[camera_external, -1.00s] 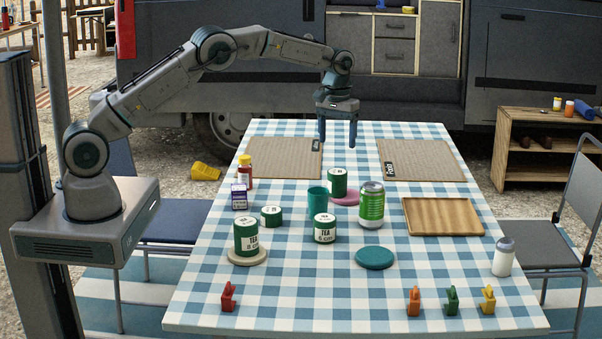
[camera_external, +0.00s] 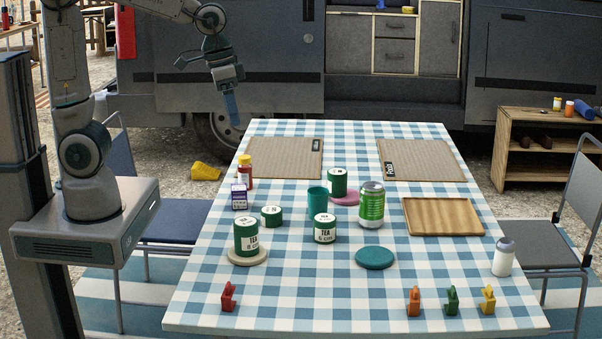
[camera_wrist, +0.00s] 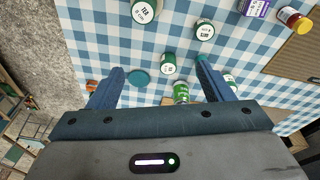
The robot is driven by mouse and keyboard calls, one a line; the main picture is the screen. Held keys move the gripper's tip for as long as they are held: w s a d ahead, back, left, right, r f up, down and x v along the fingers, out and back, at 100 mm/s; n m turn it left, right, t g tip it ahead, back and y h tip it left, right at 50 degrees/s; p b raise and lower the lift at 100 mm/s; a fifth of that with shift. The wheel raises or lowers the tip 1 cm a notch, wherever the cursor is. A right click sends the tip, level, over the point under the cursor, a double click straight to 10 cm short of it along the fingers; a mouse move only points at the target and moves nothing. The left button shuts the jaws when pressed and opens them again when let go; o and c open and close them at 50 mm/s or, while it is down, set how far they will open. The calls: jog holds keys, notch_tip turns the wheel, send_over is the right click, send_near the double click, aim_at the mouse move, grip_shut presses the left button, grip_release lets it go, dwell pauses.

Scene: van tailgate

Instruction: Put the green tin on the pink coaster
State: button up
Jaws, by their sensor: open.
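Several green tins with white lids stand on the table. A large one (camera_external: 246,238) is on a beige coaster, a flat one (camera_external: 271,217) is behind it, and a medium one (camera_external: 325,230) is near the middle. Another green tin (camera_external: 338,182) stands at the pink coaster (camera_external: 347,199); whether it rests on it or just behind it I cannot tell. In the wrist view, the large (camera_wrist: 145,10), flat (camera_wrist: 204,31) and medium (camera_wrist: 169,64) tins show; I cannot make out the pink coaster. My gripper (camera_external: 233,122) is open and empty, above and beyond the table's back left corner.
A teal cup (camera_external: 317,200) and a green can (camera_external: 371,206) stand close to the pink coaster. A teal coaster (camera_external: 375,258), wooden tray (camera_external: 442,216) and white-bodied bottle (camera_external: 503,260) are to the right. Colored clips line the front edge. Two woven mats lie at the back.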

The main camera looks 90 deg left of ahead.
jog(key=s+d+f+m, duration=0.1)
jog(key=s+d+f, duration=0.1)
jog(key=s, duration=0.4)
jog(key=s+d+f+m, duration=0.2)
jog(key=s, duration=0.3)
jog(key=shift+s+d+t, duration=0.3)
jog(key=shift+s, duration=0.1)
